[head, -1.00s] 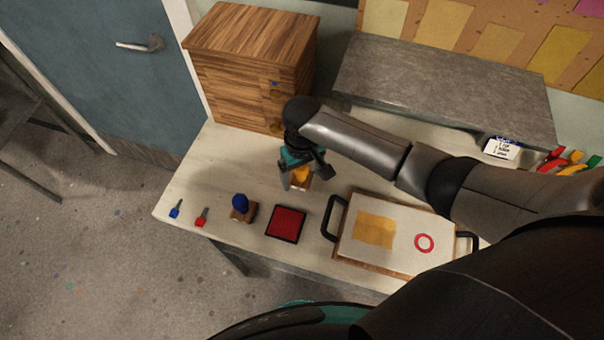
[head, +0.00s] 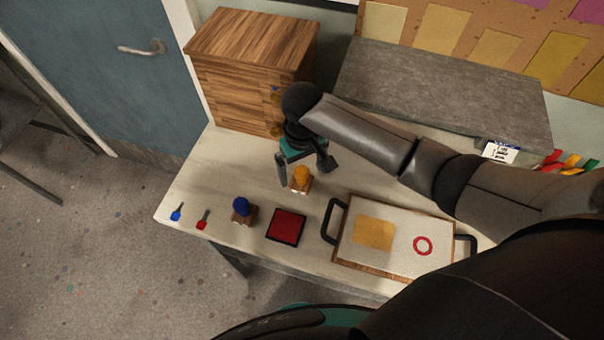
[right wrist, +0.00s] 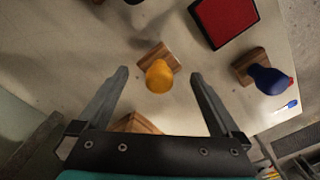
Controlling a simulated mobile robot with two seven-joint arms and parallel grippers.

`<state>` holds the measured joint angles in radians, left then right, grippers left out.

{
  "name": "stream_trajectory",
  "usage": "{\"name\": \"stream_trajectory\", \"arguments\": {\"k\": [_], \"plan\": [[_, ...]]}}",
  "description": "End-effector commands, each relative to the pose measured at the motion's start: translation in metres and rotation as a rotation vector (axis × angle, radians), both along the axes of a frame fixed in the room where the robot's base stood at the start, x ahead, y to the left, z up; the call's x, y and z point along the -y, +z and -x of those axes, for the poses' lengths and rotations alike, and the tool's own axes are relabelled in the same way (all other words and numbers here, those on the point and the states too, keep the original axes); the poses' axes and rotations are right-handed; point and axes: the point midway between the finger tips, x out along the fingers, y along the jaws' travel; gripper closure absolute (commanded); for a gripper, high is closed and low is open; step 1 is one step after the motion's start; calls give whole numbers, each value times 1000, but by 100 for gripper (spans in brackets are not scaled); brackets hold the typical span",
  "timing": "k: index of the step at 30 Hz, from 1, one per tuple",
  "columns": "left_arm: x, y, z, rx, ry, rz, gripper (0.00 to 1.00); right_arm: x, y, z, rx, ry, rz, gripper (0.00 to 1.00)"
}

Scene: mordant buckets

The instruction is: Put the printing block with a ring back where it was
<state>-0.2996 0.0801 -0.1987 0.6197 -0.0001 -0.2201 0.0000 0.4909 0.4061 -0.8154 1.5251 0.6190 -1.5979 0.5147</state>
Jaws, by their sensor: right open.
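A wooden printing block with a yellow knob (head: 301,175) stands upright on the table, left of the tray. It also shows in the right wrist view (right wrist: 159,76). My right gripper (head: 306,177) is open and empty just above and behind it, its fingers apart from the block; in the right wrist view the fingers (right wrist: 160,75) spread on either side of the knob. A second block with a blue knob (head: 241,208) stands to the left, also in the right wrist view (right wrist: 268,78). The undersides are hidden, so I cannot tell which block bears the ring. My left gripper is not in view.
A red ink pad (head: 286,226) lies between the blue-knobbed block and a handled tray (head: 375,272). The tray's sheet carries a yellow square and a red ring print (head: 422,246). A wooden cabinet (head: 250,65) and a grey shelf (head: 445,90) stand behind.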

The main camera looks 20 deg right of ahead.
Motion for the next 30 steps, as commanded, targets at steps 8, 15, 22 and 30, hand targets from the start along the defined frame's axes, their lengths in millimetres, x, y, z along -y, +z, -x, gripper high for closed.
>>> {"name": "stream_trajectory", "arguments": {"k": [8, 15, 22, 30], "plan": [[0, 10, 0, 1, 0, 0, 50, 0, 59, -1, 4, 2, -1, 0], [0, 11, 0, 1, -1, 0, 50, 0, 78, 0, 0, 0, 0, 0], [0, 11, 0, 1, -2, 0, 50, 0, 79, 0, 0, 0, 0, 0], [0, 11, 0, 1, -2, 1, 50, 0, 78, 0, 0, 0, 0, 0]]}}
